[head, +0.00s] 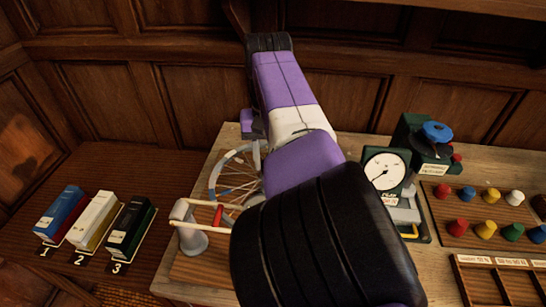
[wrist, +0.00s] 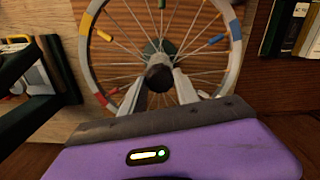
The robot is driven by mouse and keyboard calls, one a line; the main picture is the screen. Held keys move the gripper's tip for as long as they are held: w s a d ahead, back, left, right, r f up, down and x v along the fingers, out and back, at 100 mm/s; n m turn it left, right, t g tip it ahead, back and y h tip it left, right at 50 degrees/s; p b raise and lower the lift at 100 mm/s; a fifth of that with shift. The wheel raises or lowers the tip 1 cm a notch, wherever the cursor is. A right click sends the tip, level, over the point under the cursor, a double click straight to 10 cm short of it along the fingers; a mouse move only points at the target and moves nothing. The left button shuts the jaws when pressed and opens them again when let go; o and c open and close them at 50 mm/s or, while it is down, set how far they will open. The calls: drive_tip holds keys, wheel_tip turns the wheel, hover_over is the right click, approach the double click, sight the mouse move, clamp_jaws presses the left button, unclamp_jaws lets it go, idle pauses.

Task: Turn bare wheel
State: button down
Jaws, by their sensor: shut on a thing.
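Some spokes carry coloured pieces. A dark round hub knob (wrist: 158,78) sits at its centre. My gripper (wrist: 160,82) has its two pale fingers on either side of this knob and is shut on it. In the head view the fingers are hidden.
A grey stand with a red-handled piece (head: 190,235) is at the bench's front left. Right of my arm are a dial gauge (head: 384,171), a green device with a blue knob (head: 436,132) and a board of coloured pegs (head: 440,190).

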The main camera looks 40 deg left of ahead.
drive_tip(key=m, duration=0.5)
drive_tip(key=shift+r+m, duration=0.1)
drive_tip(key=shift+m, duration=0.2)
drive_tip(key=m+p, duration=0.1)
drive_tip(key=m, duration=0.4)
drive_tip(key=shift+w, duration=0.1)
drive_tip(key=shift+r+m, duration=0.1)
drive_tip(key=shift+m, duration=0.3)
drive_tip(key=c, duration=1)
unclamp_jaws()
drive_tip(key=shift+o, duration=0.5)
wheel_tip(320, 180, up, 8)
drive_tip(key=p, duration=0.6)
drive_tip(key=shift+f, duration=0.2)
